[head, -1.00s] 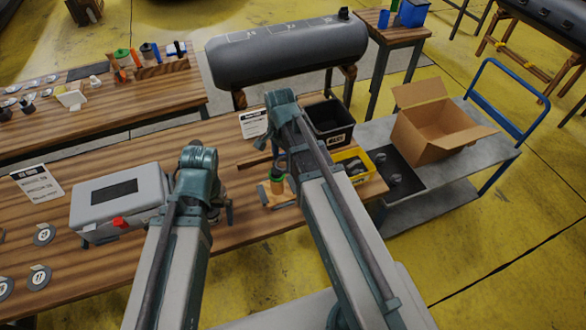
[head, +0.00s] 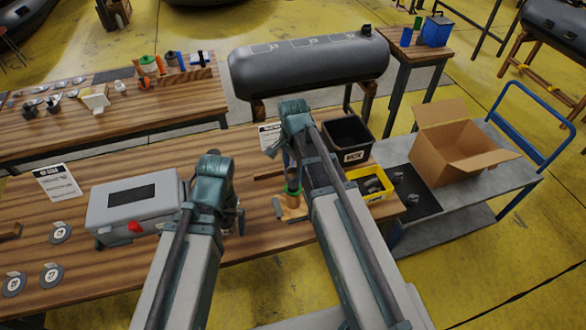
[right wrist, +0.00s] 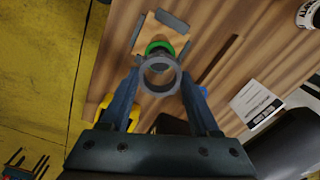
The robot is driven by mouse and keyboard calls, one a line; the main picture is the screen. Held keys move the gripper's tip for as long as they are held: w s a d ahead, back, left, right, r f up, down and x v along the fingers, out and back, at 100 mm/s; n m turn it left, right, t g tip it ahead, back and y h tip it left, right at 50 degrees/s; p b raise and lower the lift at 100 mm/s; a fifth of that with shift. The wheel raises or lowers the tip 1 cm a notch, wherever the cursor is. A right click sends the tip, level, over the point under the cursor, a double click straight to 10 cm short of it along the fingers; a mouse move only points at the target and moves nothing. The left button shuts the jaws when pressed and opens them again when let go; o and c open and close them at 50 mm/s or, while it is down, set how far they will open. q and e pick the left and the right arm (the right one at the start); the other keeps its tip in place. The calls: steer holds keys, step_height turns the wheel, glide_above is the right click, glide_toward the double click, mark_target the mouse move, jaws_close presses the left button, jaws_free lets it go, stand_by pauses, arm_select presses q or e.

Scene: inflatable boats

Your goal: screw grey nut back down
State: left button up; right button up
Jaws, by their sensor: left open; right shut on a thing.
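The grey nut (right wrist: 160,76) is a ring between the fingertips of my right gripper (right wrist: 160,80) in the right wrist view. That gripper is shut on it. Just beyond the ring is a green threaded-looking part (right wrist: 158,47) on a wooden block (right wrist: 150,36) with grey side pieces. I cannot tell whether the nut touches the green part. In the head view my right gripper (head: 291,166) is above the green part (head: 293,191), and my arm hides much of the nut. My left gripper (head: 236,216) is open, left of the block, partly hidden by its wrist.
A grey case (head: 135,204) with a red latch stands left of my left arm. A black bin (head: 347,140) and a yellow bin (head: 370,183) stand right of my right gripper. A sign (head: 269,135) is behind it. A cart (head: 480,185) with a cardboard box (head: 455,155) is at right.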

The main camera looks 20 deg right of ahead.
mark_target(293, 184)
steer(key=shift+f+b, duration=1.75)
steer(key=shift+f, duration=0.25)
steer(key=shift+f+b, duration=0.9)
stand_by(1.9)
steer(key=m, duration=0.4)
steer(key=shift+m, duration=0.8)
steer(key=m, duration=0.5)
steer(key=shift+m, duration=0.4)
